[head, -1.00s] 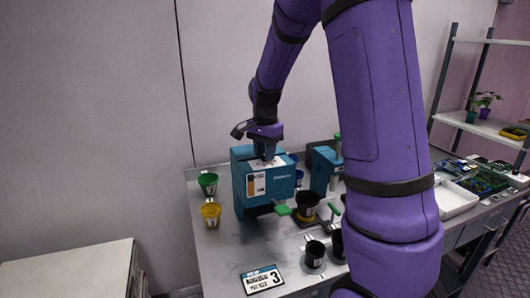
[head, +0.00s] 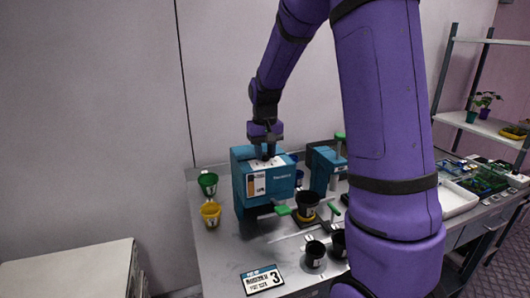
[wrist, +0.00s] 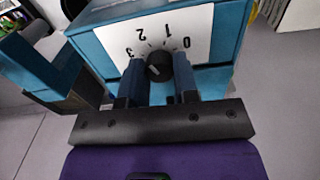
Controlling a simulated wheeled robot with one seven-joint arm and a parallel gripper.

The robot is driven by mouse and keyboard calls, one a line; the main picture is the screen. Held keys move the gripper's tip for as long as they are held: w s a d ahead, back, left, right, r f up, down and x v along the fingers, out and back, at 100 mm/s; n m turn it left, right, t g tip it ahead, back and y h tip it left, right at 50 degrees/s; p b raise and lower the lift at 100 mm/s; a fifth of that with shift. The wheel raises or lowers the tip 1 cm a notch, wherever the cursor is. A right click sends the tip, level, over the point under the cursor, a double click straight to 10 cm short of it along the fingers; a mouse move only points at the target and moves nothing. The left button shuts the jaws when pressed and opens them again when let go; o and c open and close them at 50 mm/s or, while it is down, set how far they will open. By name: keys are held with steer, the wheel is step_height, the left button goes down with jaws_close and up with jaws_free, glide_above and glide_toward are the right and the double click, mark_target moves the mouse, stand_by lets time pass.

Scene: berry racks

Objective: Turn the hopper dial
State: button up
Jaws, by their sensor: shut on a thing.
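The teal hopper (head: 265,190) stands on the metal bench with a white dial plate on its top. In the wrist view the dial (wrist: 158,66) is a small black round knob on a white plate (wrist: 190,28) numbered 0 to 3, which appears upside down. A pale mark shows on the knob, but I cannot tell its exact setting. My gripper (head: 267,153) points down onto the hopper top. In the wrist view its two fingers (wrist: 159,80) are on either side of the knob, shut on it. The finger contact is partly hidden in the head view.
A green cup (head: 208,184) and a yellow cup (head: 210,214) stand left of the hopper. A black pot (head: 307,204) and a second teal machine (head: 324,170) are to its right. The bench's front left is mostly clear.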

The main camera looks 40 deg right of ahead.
mark_target(265, 154)
steer(key=n, duration=0.4)
steer(key=shift+n, duration=2.2)
steer(key=o, duration=0.9)
steer(key=shift+o, duration=0.2)
step_height(265, 154, up, 11)
